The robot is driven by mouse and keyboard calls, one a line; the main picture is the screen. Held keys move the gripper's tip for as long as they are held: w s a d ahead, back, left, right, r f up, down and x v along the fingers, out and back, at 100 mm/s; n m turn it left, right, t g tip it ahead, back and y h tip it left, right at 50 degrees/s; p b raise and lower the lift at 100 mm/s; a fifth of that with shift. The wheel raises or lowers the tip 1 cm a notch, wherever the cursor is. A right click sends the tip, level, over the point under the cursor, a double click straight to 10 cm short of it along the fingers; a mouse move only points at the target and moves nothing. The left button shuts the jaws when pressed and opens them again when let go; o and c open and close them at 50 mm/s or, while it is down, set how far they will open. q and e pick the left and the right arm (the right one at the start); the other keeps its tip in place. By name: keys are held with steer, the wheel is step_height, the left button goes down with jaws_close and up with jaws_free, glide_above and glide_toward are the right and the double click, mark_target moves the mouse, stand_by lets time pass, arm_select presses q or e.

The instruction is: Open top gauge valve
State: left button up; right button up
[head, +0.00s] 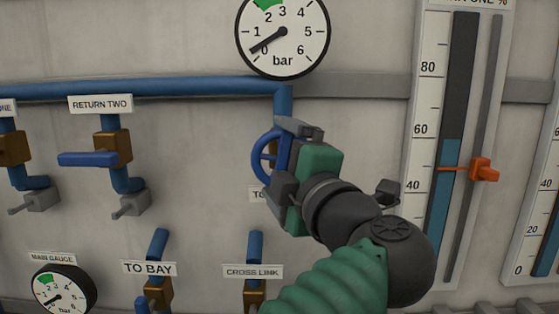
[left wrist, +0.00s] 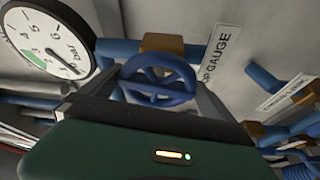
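The top gauge valve has a blue handwheel (head: 262,158) on a brass body, below the blue pipe and the large bar gauge (head: 283,32). That gauge's needle points close to 0. My left gripper (head: 279,156) is at the wheel and hides its right part. In the left wrist view the wheel (left wrist: 158,82) lies between my two widely spread fingers, one on each side. I cannot make out firm contact with the rim. The label "TOP GAUGE" (left wrist: 221,52) shows beside it, but is mostly hidden in the head view. My right gripper is not in view.
The RETURN TWO valve (head: 112,148) with a blue lever is to the left. The TO BAY (head: 158,288) and CROSS LINK (head: 254,291) valves sit below. A column gauge (head: 450,160) with an orange pointer (head: 483,170) stands right. The main gauge (head: 62,289) is lower left.

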arm_select(q)
steer(key=shift+d, duration=0.1)
steer(key=b+v, duration=0.5)
steer(key=v, duration=1.1)
steer(key=shift+s+d+f, duration=0.15)
steer(key=shift+s+d, duration=0.05)
steer(key=shift+s, duration=0.1)
steer(key=shift+a, duration=0.1)
